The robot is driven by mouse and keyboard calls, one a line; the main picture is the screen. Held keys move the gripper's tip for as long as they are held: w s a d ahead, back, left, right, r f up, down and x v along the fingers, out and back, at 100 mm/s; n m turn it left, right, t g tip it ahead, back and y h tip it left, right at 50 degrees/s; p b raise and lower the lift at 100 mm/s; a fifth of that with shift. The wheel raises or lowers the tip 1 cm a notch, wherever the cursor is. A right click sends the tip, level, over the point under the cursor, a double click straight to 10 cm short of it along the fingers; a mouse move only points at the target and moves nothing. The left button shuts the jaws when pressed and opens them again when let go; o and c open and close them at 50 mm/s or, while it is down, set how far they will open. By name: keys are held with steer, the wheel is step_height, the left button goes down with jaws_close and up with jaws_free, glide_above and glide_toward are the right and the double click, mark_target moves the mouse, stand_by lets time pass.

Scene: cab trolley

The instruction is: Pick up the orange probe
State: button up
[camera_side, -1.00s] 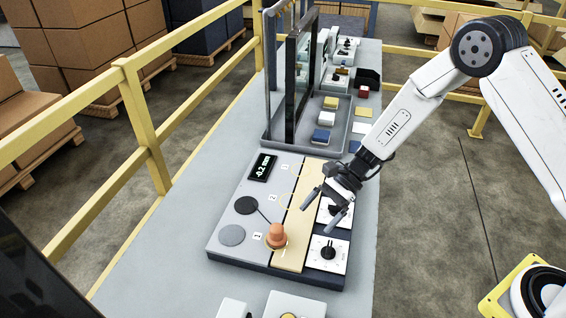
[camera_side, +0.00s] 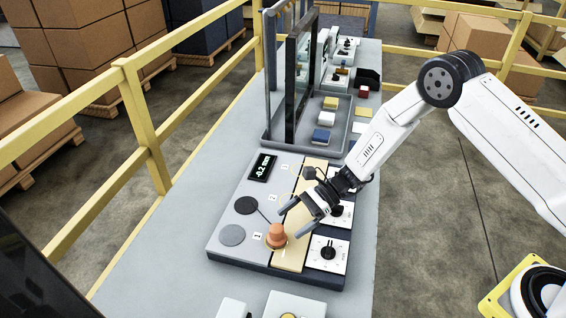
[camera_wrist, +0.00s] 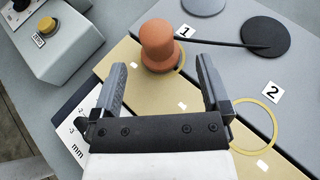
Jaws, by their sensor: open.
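The orange probe (camera_side: 277,236) stands upright on the panel at the ring beside label 1, near the edge of the tan strip (camera_side: 290,255). In the wrist view the orange probe (camera_wrist: 158,46) stands just beyond the fingertips, roughly in line with the gap between them. My gripper (camera_side: 290,222) is open and empty, a little up and to the right of the probe in the side view. In the wrist view both fingers of my gripper (camera_wrist: 160,67) are spread apart, and the probe does not appear to be between them.
A black disc with a thin arm (camera_side: 246,205) and a grey disc (camera_side: 232,235) lie left of the probe. White dial plates (camera_side: 325,265) line the panel's right side. A dark upright frame (camera_side: 291,90) stands behind. A button box (camera_wrist: 52,38) shows in the wrist view.

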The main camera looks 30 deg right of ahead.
mark_target(277, 233)
steer(key=shift+a, duration=0.1)
steer(key=shift+x, duration=2.55)
steer(key=shift+s+f, duration=0.1)
jaws_close()
